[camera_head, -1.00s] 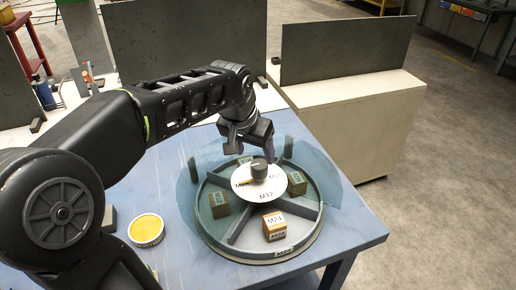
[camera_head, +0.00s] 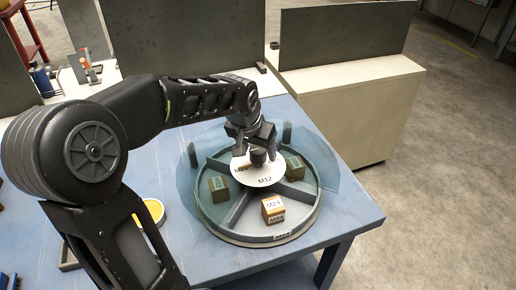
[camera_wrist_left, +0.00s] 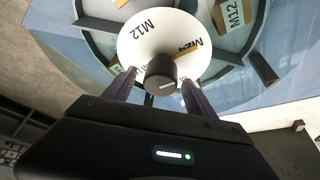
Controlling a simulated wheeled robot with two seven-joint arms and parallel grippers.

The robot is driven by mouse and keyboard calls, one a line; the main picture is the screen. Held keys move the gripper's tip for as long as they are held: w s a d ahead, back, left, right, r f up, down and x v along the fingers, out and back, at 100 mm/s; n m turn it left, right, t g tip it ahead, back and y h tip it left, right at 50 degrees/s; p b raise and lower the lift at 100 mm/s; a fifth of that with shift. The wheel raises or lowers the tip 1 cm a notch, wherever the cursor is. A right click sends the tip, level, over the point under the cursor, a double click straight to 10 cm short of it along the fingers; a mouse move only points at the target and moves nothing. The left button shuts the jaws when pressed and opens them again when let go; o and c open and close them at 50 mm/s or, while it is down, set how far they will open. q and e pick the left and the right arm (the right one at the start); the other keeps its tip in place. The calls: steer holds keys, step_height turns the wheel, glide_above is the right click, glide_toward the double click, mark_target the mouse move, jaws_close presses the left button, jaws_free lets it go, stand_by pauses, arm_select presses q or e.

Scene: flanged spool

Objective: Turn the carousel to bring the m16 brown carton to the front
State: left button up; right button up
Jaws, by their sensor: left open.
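The round grey carousel (camera_head: 232,235) stands on the blue table, with dividers making compartments. A white disc (camera_head: 265,178) with size labels and a dark knob (camera_head: 258,156) sits at its centre. A brown carton marked M24 (camera_head: 272,210) is in the front compartment. Other brown cartons sit at left (camera_head: 218,190) and right (camera_head: 294,167); their labels are too small to read here. I cannot make out an M16 label. My left gripper (camera_head: 255,151) is open over the disc, its fingers either side of the knob. The wrist view also shows the knob (camera_wrist_left: 161,74) between the fingers.
A clear curved guard (camera_head: 335,178) surrounds part of the carousel. A yellow-topped tin (camera_head: 153,210) is partly hidden behind my arm. A cream cabinet (camera_head: 350,112) with a dark panel stands behind. The table's front right corner is clear.

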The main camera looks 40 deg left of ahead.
arm_select(q)
steer(key=shift+w+f, duration=0.1)
steer(key=shift+f, duration=0.15)
jaws_close()
stand_by(0.6)
